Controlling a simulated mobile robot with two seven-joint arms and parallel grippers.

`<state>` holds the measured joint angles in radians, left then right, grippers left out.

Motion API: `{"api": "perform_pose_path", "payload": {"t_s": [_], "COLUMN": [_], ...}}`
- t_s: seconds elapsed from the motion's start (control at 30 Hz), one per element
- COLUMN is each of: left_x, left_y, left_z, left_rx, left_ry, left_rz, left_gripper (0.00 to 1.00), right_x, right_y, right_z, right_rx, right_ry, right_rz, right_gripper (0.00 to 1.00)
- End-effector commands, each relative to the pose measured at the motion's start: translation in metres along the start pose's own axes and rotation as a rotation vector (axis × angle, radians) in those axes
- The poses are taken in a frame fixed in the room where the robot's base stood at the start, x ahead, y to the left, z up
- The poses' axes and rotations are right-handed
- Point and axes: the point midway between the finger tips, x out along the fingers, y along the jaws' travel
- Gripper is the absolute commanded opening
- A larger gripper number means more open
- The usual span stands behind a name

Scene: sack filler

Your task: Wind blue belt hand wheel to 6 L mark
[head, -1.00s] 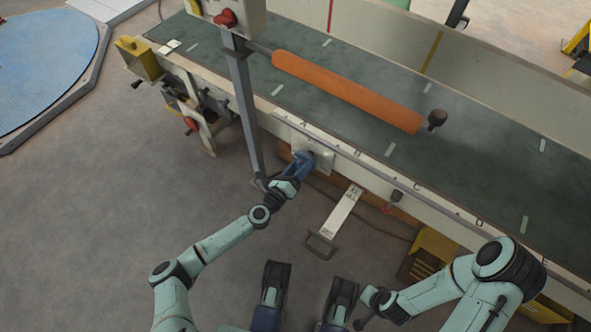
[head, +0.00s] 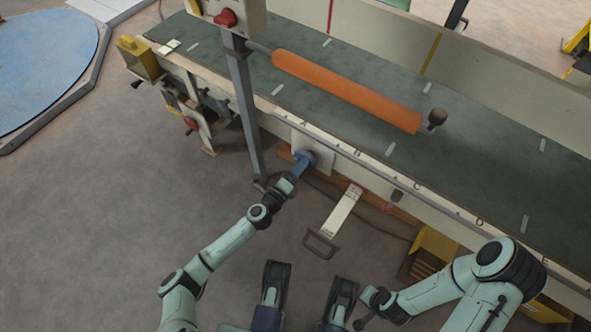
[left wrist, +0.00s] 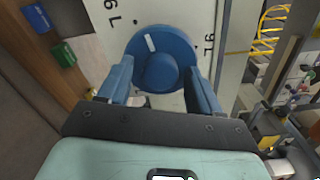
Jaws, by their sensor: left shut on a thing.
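The blue hand wheel (head: 306,159) sits on a pale plate on the front side of the conveyor. In the left wrist view the wheel (left wrist: 165,58) is round, with a raised hub and a white line (left wrist: 151,42) slanting near its upper left. Printed marks stand on the plate: one at upper left (left wrist: 113,12) and one at right (left wrist: 209,46). They are turned, and I cannot surely tell 6 from 9. My left gripper (head: 299,167) is shut on the wheel, with one blue finger on each side of it (left wrist: 160,85).
An orange roller (head: 345,92) lies across the green conveyor belt (head: 470,150). A grey post (head: 245,110) stands just left of the wheel. A white pedal plate with a handle (head: 342,210) lies below, to the wheel's right. Open floor lies left of my left arm.

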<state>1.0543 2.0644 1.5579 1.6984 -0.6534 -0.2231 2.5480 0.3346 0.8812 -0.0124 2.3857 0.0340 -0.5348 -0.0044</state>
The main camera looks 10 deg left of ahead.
Motion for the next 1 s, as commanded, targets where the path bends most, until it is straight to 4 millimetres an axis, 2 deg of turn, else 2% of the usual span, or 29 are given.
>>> {"api": "perform_pose_path", "payload": {"t_s": [0.03,0.37,0.67,0.7,0.73,1.0], "left_x": [0.0095,0.0095,0.0095,0.0095,0.0095,0.0095], "left_y": [-0.0071,-0.0072,-0.0072,-0.0072,-0.0072,-0.0072], "left_z": [0.0077,0.0077,0.0075,0.0075,0.0075,0.0076], "left_rx": [-0.022,-0.058,-0.302,-0.305,-0.304,-0.300], "left_ry": [-0.019,-0.019,-0.018,-0.018,-0.018,-0.018], "left_rz": [-0.007,-0.007,-0.009,-0.009,-0.009,-0.010], "left_gripper": [0.22,0.21,0.21,0.70,0.80,0.81], "right_x": [0.0004,0.0004,0.0004,0.0004,0.0004,0.0004], "right_y": [0.0000,0.0000,0.0000,0.0000,0.0000,0.0000], "right_z": [-0.0001,-0.0001,-0.0001,-0.0001,-0.0001,-0.0001], "right_rx": [0.000,0.000,0.000,0.000,0.000,0.000], "right_ry": [0.000,0.000,0.000,0.000,0.000,0.000], "right_rz": [0.000,0.000,0.000,0.000,0.000,0.000], "right_gripper": [0.00,0.00,0.00,0.00,0.00,0.00]}}
